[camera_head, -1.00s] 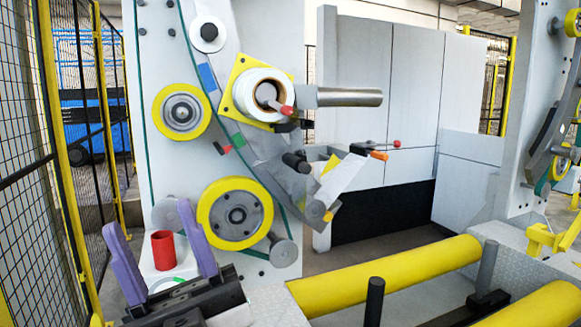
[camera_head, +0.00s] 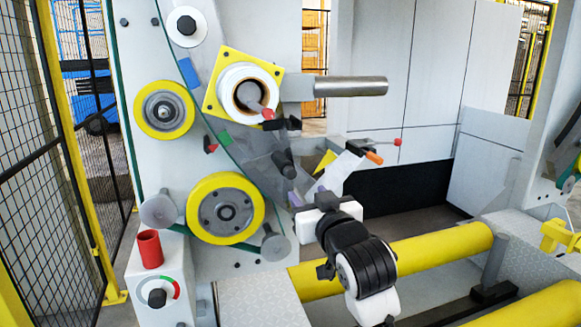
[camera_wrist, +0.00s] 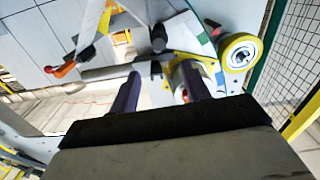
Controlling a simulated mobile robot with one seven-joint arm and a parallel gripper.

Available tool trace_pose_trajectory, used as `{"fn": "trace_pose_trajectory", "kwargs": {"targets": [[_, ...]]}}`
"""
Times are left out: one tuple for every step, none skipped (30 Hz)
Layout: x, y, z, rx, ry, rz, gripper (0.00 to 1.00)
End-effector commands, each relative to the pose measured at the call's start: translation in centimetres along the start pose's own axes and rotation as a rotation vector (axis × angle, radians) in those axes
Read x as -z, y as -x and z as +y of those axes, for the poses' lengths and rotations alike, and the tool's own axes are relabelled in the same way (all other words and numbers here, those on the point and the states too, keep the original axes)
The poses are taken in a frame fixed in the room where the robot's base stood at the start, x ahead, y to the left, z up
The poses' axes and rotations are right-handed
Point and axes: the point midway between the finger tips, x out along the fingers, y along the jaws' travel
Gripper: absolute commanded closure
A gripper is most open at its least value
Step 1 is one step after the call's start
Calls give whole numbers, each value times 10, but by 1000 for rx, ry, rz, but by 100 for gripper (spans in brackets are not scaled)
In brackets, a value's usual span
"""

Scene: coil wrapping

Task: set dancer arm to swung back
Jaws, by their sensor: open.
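The machine's pale panel carries a translucent grey arm (camera_head: 258,150) with a black peg handle (camera_head: 284,163), which looks like the dancer arm. It hangs below the white roll, beside a blue mark (camera_head: 189,73) and a green mark (camera_head: 225,138) on the panel. My gripper (camera_head: 308,194) is open, its purple fingers just below and right of the peg. In the wrist view, the purple fingers of my gripper (camera_wrist: 160,85) stand apart with nothing held. The black peg (camera_wrist: 158,39) shows beyond and between them. I cannot tell how far away it is.
A white roll (camera_head: 235,88) on a yellow plate and a metal bar (camera_head: 345,86) stick out above. Yellow rollers (camera_head: 455,247) lie in front. A mesh fence (camera_head: 30,170) closes the left.

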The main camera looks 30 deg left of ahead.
Motion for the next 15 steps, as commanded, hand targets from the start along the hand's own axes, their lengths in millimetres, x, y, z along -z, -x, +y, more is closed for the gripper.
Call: {"fn": "trace_pose_trajectory", "kwargs": {"targets": [[0,-2,2,-2,-2,-10,53],[-1,-4,2,-2,-2,-12,53],[0,-8,2,-1,-3,-13,53],[0,-12,2,0,-3,-13,53],[0,-16,2,0,-3,-14,53],[0,-23,2,0,-2,-14,53],[0,-29,2,0,-1,-14,53],[0,-35,2,0,-1,-14,53],[1,-44,2,0,-2,-14,53],[1,-50,2,0,-2,-14,53],[1,-57,1,0,-1,-13,53],[1,-66,1,0,-1,-13,53],[1,-73,2,0,-1,-13,53],[1,-79,2,0,-1,-12,53],[1,-87,2,-1,-1,-13,53]]}}
